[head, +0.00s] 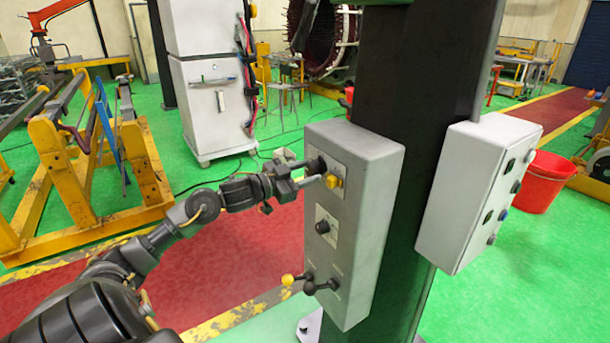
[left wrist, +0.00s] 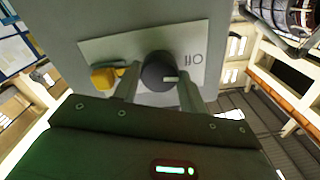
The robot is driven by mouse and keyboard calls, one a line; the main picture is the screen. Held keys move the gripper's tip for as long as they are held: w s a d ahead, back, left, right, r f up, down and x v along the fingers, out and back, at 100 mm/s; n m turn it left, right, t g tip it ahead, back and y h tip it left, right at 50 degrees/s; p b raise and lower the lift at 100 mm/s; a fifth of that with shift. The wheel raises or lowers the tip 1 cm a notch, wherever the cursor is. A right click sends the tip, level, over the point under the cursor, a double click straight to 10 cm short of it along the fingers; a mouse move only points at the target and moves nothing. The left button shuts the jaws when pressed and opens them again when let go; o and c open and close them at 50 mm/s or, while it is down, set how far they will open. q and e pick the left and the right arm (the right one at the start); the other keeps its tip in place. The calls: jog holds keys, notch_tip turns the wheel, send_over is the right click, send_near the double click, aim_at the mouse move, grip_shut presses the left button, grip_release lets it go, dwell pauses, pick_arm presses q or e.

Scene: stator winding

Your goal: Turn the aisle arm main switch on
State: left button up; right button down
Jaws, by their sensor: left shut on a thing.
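The grey control box (head: 375,195) is fixed to the dark column. Its upper plate carries a black rotary knob (head: 317,164) with a yellow part (head: 334,181) beside it. My left gripper (head: 312,174) reaches in from the left and is shut on the knob. In the left wrist view the two fingers stand on either side of the round black knob (left wrist: 157,70). A short white mark on the knob points to the right, and "Off" lettering is on the plate to its right. The yellow part (left wrist: 104,77) is left of the fingers. My right gripper is not in view.
Lower on the box are another black knob (head: 322,227) and levers with yellow and black balls (head: 288,280). A white box (head: 460,195) is on the column's other side. A red bucket (head: 542,183) stands at right, a white cabinet (head: 213,100) behind.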

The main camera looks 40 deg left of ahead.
pick_arm(q)
jog(key=m+b, duration=0.2)
jog(key=m, duration=0.1)
jog(key=shift+f+m, duration=0.1)
jog(key=shift+m, duration=0.2)
jog(key=m+b, duration=0.2)
jog(key=shift+m+b, duration=0.4)
jog(key=m+b, duration=0.5)
jog(key=shift+m+b, duration=1.85)
jog(key=shift+m, duration=0.45)
jog(key=o, duration=1)
jog(key=shift+c, duration=0.2)
jog(key=shift+s, duration=0.1)
